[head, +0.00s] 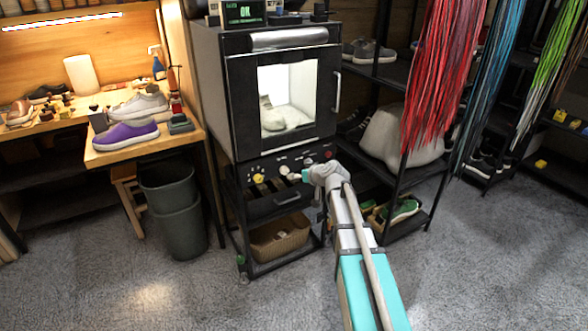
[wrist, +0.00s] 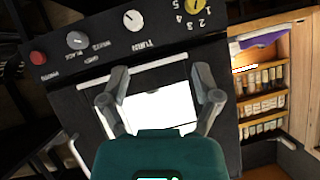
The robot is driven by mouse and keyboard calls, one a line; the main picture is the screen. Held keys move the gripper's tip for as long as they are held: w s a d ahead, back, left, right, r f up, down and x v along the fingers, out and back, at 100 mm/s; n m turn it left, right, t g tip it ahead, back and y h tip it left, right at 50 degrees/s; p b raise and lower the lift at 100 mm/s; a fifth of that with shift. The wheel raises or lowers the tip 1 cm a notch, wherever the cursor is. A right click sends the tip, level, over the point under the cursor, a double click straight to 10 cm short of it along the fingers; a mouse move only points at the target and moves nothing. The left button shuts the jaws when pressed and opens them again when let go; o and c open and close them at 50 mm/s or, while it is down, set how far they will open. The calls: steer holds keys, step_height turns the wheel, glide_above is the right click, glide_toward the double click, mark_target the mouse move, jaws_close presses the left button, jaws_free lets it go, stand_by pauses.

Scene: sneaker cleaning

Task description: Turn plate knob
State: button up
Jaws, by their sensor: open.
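The control panel (head: 270,190) is the dark front below the lit box's door. A white knob (wrist: 132,20) with a dark pointer has a label that looks like "TURN"; it also shows in the head view (head: 284,170). A yellow dial (head: 258,177) with numbers is to its left, also in the wrist view (wrist: 195,8). A grey knob (wrist: 77,40) and a red button (wrist: 38,57) sit on its other side. The wrist view is upside down. My gripper (wrist: 160,85) is open and empty in front of the panel; in the head view (head: 298,177) it is small, and contact cannot be told.
The box door has a bright window (head: 290,95) with a shoe inside and a handle (head: 337,92) on its right. A basket (head: 280,238) sits on the lower shelf. A workbench with shoes (head: 125,135) and a bin (head: 175,205) stand left. A shoe rack (head: 385,75) stands right.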

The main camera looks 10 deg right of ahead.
steer(key=s+a+r+g+h+p, duration=0.1)
steer(key=s+a+r+g+p, duration=0.2)
steer(key=s+r+p, duration=0.5)
steer(key=shift+s+a+g+p, duration=0.4)
steer(key=shift+s+g+p, duration=0.5)
steer(key=shift+p, duration=1.35)
steer(key=shift+s, duration=0.3)
steer(key=s+r+m+g+h+p, duration=0.1)
steer(key=s+r+g+h+p, duration=0.1)
steer(key=s+p, duration=0.3)
steer(key=s+d+r+m+g+h+p, duration=0.1)
steer(key=s+r+g+p, duration=0.3)
steer(key=s, duration=1)
steer(key=shift+s+d+h+p, duration=0.15)
steer(key=shift+d+h+p, duration=0.05)
steer(key=shift+h+p, duration=0.65)
